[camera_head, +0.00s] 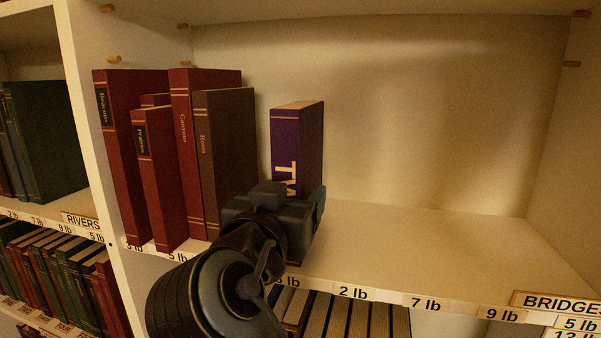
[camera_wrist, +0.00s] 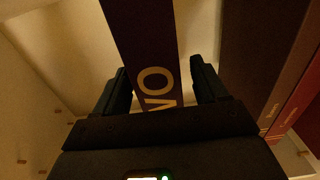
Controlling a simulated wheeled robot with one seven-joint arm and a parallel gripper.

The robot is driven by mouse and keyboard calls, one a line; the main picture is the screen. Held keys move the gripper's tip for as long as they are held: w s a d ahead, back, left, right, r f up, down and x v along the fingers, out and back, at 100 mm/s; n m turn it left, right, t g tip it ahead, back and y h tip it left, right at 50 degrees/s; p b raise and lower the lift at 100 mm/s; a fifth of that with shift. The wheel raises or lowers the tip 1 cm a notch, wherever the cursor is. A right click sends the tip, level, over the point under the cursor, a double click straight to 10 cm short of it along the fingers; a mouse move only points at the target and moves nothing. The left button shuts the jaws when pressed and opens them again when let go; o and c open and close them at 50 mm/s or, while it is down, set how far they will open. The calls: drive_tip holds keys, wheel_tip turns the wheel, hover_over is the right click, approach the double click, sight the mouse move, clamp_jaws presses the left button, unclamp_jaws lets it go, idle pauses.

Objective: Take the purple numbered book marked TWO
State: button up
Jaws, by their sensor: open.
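The purple book (camera_head: 299,140) stands upright on the shelf, a little apart from the books to its left. Light letters run down its spine, partly hidden by my gripper in the head view. In the wrist view the purple book (camera_wrist: 146,45) shows the letters "WO" on its spine. My gripper (camera_wrist: 163,80) is open, with one finger on each side of the spine. A gap shows between each finger and the book. In the head view my gripper (camera_head: 290,200) is in front of the book's lower part, and its fingertips are hard to make out.
A brown book (camera_head: 225,150) and several red books (camera_head: 160,175) stand to the left of the purple book. The shelf (camera_head: 420,240) to its right is bare. Weight labels (camera_head: 353,292) line the shelf's front edge. More books stand on the shelf below.

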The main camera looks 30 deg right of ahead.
drive_tip(key=shift+x, duration=1.5)
clamp_jaws()
